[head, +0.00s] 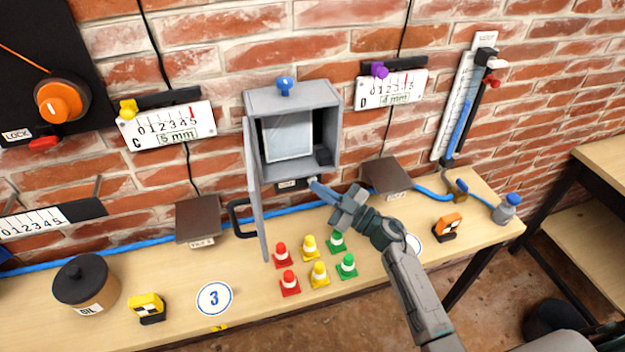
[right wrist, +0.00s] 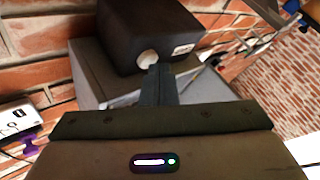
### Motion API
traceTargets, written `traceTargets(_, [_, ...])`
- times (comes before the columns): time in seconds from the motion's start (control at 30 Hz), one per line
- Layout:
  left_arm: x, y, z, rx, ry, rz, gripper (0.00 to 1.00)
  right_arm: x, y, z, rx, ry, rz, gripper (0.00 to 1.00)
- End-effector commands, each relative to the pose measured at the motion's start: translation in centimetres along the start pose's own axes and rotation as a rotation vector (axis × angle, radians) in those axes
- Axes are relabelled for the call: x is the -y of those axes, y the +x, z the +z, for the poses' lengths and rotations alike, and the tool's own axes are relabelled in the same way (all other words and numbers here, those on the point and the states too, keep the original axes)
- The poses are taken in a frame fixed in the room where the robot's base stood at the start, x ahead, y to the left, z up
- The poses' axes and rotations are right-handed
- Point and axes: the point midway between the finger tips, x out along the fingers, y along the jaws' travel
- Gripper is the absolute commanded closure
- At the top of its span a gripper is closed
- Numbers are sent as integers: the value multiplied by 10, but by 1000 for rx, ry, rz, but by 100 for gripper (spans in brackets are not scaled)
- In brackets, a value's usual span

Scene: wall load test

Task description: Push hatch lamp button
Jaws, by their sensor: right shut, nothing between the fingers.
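The grey hatch box (head: 331,112) is on the brick wall, its door (head: 255,190) swung open to the left. Below it sits a small dark labelled button box (head: 287,184). In the right wrist view this dark box (right wrist: 150,30) carries a round white button (right wrist: 148,59). My right gripper (head: 314,185) is shut and empty, its fingertips at the box's right end. In the right wrist view the fingertips (right wrist: 160,68) are right at the button and partly overlap it; whether they touch it I cannot tell. My left gripper is not in view.
Several red, yellow and green cones (head: 319,274) stand on the bench (head: 380,285) below the hatch. Brown plates (head: 198,220) flank the hatch. A blue hose (head: 430,194) runs along the bench back. The open door juts out left of my gripper.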

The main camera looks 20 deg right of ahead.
Motion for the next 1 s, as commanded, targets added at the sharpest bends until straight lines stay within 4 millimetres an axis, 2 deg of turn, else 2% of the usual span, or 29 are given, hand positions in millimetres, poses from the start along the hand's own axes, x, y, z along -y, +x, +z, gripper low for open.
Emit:
traceTargets(0.23, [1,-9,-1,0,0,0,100,5,-7,-7,1,1,0,100])
traceTargets(0.6, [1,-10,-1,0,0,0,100,7,-10,-8,1,1,0,100])
traceTargets(1.0, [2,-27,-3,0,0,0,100,26,-37,-28,2,1,-1,100])
